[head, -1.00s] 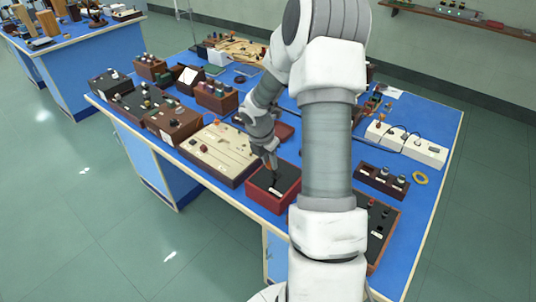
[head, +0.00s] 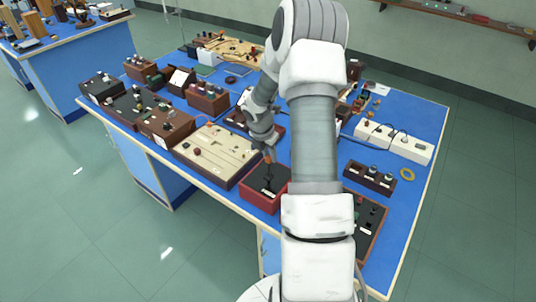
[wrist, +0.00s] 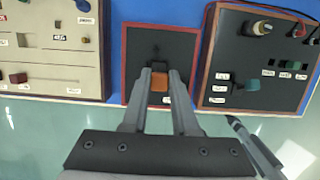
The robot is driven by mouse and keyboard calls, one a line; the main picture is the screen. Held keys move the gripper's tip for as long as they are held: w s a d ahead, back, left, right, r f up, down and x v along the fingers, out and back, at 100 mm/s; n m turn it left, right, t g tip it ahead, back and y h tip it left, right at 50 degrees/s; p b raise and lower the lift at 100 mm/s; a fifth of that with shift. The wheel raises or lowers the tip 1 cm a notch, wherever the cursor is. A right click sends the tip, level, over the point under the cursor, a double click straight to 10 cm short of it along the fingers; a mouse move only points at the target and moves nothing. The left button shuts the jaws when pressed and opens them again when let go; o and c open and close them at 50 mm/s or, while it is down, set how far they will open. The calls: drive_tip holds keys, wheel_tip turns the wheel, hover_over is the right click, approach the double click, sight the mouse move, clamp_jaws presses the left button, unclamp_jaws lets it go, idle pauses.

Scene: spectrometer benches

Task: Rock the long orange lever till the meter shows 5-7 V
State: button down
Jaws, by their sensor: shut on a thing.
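My gripper (wrist: 160,76) is shut on the orange lever (wrist: 158,84), whose orange end shows between the two fingertips. The lever belongs to a red-edged box with a black top (wrist: 137,47), which also shows in the head view (head: 252,189) at the bench's front edge. In the head view my gripper (head: 269,155) reaches down over this box, and the lever is too small there to judge its tilt. No meter reading can be made out in either view.
A cream panel box (head: 215,155) stands close on the left of the red box. A dark panel with knobs (wrist: 257,75) stands close on the right. Brown boxes (head: 165,124) line the bench's left side. A white socket strip (head: 408,146) lies at the right.

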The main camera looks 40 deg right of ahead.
drive_tip(key=shift+d+r, duration=0.15)
drive_tip(key=shift+d, duration=0.1)
drive_tip(key=c, duration=0.9)
unclamp_jaws()
drive_tip(key=shift+o, duration=1.1)
drive_tip(key=shift+a, duration=0.1)
drive_tip(key=v, duration=1.7)
drive_tip(key=shift+a+r, duration=0.1)
